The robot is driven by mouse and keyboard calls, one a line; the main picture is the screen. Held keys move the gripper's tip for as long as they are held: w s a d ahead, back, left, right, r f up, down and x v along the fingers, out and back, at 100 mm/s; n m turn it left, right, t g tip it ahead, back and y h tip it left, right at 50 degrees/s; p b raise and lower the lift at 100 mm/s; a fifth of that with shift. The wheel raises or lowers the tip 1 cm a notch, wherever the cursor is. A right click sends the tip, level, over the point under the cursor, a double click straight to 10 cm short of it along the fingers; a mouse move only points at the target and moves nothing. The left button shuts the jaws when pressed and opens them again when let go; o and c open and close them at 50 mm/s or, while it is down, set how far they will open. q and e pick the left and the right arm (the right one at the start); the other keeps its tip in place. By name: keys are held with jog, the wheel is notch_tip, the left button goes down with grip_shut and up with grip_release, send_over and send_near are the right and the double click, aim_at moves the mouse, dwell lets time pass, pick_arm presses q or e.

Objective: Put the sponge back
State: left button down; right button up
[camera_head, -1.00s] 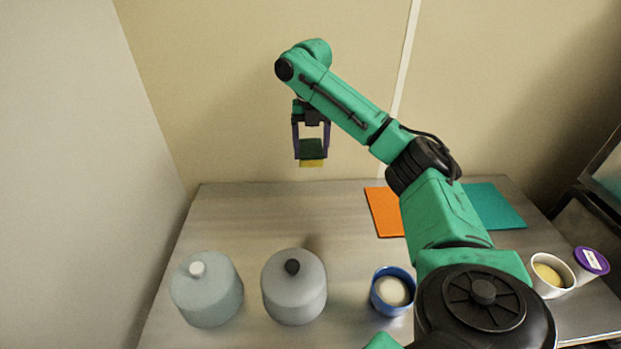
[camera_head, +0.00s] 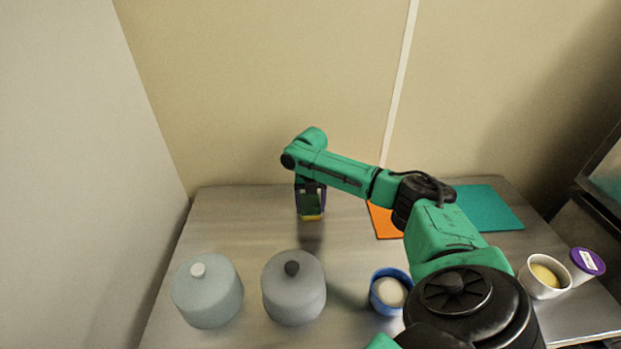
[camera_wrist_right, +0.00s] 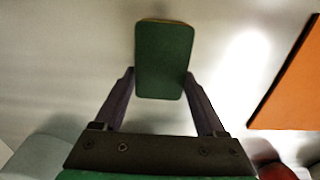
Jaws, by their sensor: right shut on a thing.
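The sponge (camera_head: 312,216) has a dark green top and a yellow underside. My right gripper (camera_head: 311,208) is shut on it and holds it over the back left part of the metal counter. In the right wrist view the sponge's green face (camera_wrist_right: 164,62) shows between the two dark fingers (camera_wrist_right: 158,92). The sponge looks close above the counter; I cannot tell whether it touches. My left gripper is not in view.
Two lidded grey pots (camera_head: 207,293) (camera_head: 294,290) stand at the front left. A blue cup (camera_head: 376,299), a white bowl (camera_head: 535,284) and a purple-lidded tub (camera_head: 588,262) stand to the right. Orange (camera_head: 383,222) and teal (camera_head: 490,207) mats lie behind. Counter around the sponge is clear.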

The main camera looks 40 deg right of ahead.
aim_at(310, 207)
jog(key=shift+s+a+f, duration=0.1)
jog(key=o, duration=1.1)
jog(key=shift+o, duration=0.3)
jog(key=shift+f, duration=0.1)
notch_tip(310, 207, up, 12)
jog(key=b, duration=0.1)
jog(key=shift+b, duration=0.35)
